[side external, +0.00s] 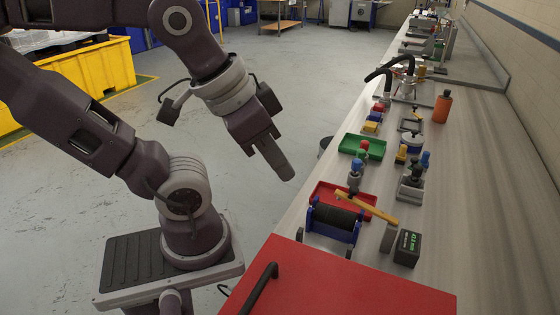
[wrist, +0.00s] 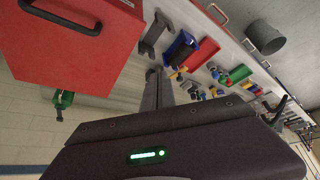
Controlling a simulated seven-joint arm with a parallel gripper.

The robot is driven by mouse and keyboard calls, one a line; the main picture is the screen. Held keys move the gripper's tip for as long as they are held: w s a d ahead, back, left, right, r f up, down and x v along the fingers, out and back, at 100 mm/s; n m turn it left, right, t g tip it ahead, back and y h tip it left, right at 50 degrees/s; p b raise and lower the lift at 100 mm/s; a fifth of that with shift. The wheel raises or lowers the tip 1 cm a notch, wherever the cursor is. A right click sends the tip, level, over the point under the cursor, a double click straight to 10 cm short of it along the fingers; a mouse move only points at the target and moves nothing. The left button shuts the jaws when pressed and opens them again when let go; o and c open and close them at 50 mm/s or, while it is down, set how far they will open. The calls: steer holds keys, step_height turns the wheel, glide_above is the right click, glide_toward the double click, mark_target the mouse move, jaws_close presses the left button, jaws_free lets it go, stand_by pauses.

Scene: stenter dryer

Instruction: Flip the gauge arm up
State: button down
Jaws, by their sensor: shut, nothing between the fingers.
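The blue frame and roller also show in the wrist view (wrist: 181,50). My gripper (side external: 287,173) is shut and empty, pointing down in the air left of the bench edge, apart from the bar. The fingers also show in the wrist view (wrist: 158,85).
A red cabinet (side external: 340,285) with a black handle stands at the near end of the bench. A red tray (side external: 325,192), a green tray (side external: 376,148), small coloured-top parts and an orange bottle (side external: 442,107) stand farther along. The bench's right side is clear.

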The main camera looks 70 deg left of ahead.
steer(key=w+a+r+n+g+h, duration=0.1)
steer(key=w+a+r+n+g, duration=0.15)
steer(key=w, duration=0.55)
steer(key=w+a+r+n+g, duration=0.1)
steer(key=w+a+n+g, duration=0.15)
steer(key=w, duration=0.45)
steer(key=w+a+f+n+g+h, duration=0.1)
steer(key=w+a+f+n+g, duration=0.3)
steer(key=w+f, duration=0.6)
steer(key=shift+w+a+f+g+h, duration=0.15)
steer(key=shift+w+a+g+h, duration=0.2)
steer(key=shift+a, duration=0.7)
steer(key=shift+s, duration=0.15)
